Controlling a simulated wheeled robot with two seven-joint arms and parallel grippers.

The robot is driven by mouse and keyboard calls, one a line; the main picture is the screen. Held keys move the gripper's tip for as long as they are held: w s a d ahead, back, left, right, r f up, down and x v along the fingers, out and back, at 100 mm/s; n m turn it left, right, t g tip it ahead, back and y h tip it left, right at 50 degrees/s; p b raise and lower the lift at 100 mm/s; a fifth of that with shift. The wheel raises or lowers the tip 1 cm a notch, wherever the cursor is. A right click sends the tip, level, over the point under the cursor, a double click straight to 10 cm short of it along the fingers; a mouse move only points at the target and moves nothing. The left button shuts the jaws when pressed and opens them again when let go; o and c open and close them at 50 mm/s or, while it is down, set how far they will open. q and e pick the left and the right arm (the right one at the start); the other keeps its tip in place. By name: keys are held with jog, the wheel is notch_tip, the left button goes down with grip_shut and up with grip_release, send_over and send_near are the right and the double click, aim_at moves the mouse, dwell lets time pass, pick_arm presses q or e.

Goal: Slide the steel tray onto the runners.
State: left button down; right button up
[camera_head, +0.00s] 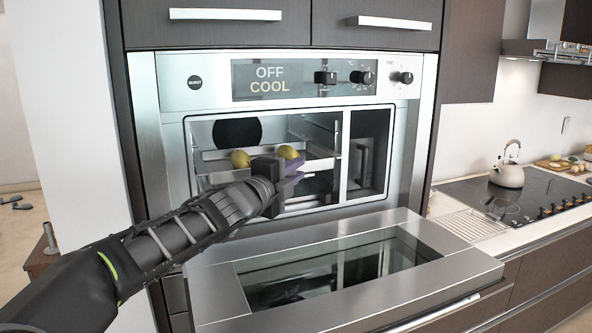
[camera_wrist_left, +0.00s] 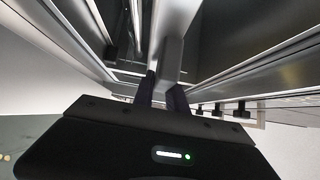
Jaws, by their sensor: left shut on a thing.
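The steel tray (camera_head: 319,164) is in the opening of the upper oven, with two yellowish round foods (camera_head: 240,159) on it. My left gripper (camera_head: 287,172) reaches in from the left and is shut on the tray's near edge. In the left wrist view, the two dark fingers (camera_wrist_left: 164,92) close on a pale metal edge (camera_wrist_left: 168,62). The arm and hand hide part of the tray's front. The runners (camera_head: 190,158) show on the oven's side wall; whether the tray touches them I cannot tell. My right gripper is not in view.
The oven door (camera_head: 345,275) is folded down flat below the opening. A control panel (camera_head: 310,78) reading "OFF COOL" is above it. To the right are a cooktop (camera_head: 510,200) and a kettle (camera_head: 507,172).

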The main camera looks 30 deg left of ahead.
pick_arm(q)
jog(key=shift+f, duration=0.1)
dwell(0.5)
jog(key=c, duration=1.3)
grip_release()
jog(key=shift+o, duration=0.6)
jog(key=shift+f, duration=0.2)
jog(key=o, duration=1.2)
jog(key=shift+r, duration=0.1)
jog(key=shift+r, duration=0.15)
jog(key=shift+r+p, duration=0.4)
jog(key=shift+r, duration=0.1)
